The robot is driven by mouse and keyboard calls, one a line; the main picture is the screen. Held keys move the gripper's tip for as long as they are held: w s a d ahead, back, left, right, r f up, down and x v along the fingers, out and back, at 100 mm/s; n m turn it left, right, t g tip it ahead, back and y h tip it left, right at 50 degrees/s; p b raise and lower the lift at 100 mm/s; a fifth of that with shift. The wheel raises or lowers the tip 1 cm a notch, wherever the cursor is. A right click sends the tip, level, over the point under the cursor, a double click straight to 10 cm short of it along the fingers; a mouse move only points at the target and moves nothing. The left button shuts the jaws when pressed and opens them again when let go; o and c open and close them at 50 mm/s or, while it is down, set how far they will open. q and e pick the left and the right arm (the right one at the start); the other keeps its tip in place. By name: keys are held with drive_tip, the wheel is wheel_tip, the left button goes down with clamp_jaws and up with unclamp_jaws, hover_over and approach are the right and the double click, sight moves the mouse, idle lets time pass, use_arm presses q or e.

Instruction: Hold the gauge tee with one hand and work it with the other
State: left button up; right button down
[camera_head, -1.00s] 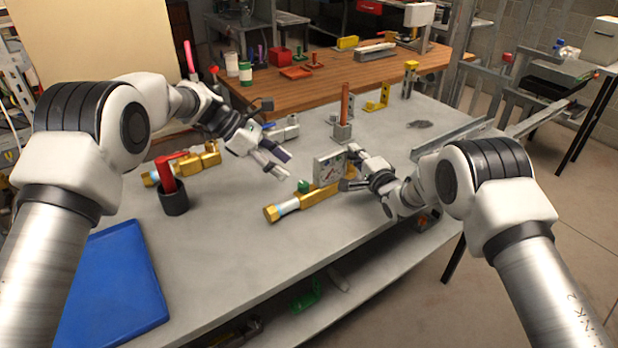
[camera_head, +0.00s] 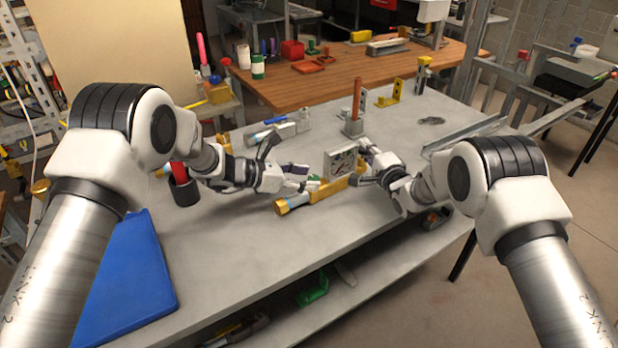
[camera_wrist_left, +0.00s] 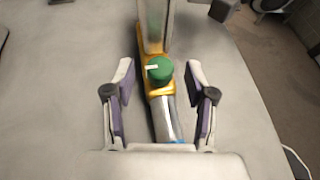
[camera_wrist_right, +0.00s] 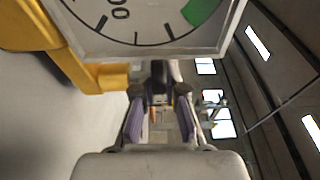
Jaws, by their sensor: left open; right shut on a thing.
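The gauge tee (camera_head: 293,202) lies on the grey bench, a brass body with a pale cylindrical section, a green knob and a square white-faced gauge (camera_head: 342,162). In the left wrist view its green knob (camera_wrist_left: 159,69) sits between and just beyond the fingertips of my left gripper (camera_wrist_left: 161,95), which is open. In the head view my left gripper (camera_head: 304,180) is over the tee beside the gauge and partly hides the knob. My right gripper (camera_head: 364,164) is shut on the tee at the gauge's right side. In the right wrist view the gauge face (camera_wrist_right: 140,20) fills the top; the grip itself is unclear.
A grey block with an orange rod (camera_head: 356,105) stands behind the gauge. The bench between tray and tee is clear.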

use_arm(q)
drive_tip(key=shift+w+d+f, duration=0.25)
drive_tip(key=shift+w+d, duration=0.05)
drive_tip(key=shift+d, duration=0.25)
clamp_jaws()
drive_tip(key=shift+w+m+g+h, duration=0.2)
drive_tip(key=shift+m+g+h, duration=0.2)
drive_tip(key=shift+m+g, duration=1.05)
drive_tip(key=shift+w+m+g+h, duration=0.2)
drive_tip(key=shift+m+g+h, duration=0.2)
drive_tip(key=shift+m+g, duration=1.05)
drive_tip(key=shift+g, duration=0.6)
drive_tip(key=shift+m, duration=0.3)
drive_tip(key=shift+s, duration=0.1)
